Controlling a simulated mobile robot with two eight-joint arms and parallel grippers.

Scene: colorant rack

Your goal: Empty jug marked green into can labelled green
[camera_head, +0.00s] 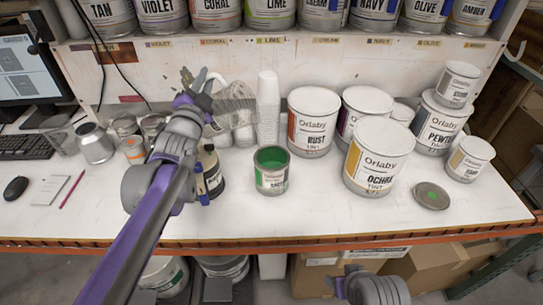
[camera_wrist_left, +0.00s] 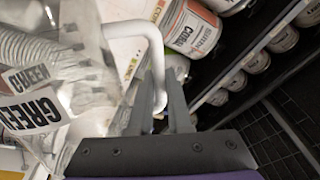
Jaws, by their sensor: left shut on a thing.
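The jug (camera_head: 236,106) is clear and ribbed, and hangs tilted behind and left of the green can in the head view. In the left wrist view, a "GREEN" label (camera_wrist_left: 32,112) shows on the jug, with a white handle (camera_wrist_left: 150,32) beside it. My left gripper (camera_head: 202,84) is shut on the handle; its fingers (camera_wrist_left: 164,100) show in the wrist view. The green can (camera_head: 271,178) stands open and upright on the bench, green inside. I cannot see how much the jug holds. Part of my right arm (camera_head: 372,288) shows at the bottom edge; its jaw state is unclear.
A lid with a green dot (camera_head: 431,196) lies at right. A dark bottle (camera_head: 210,170) stands left of the can.

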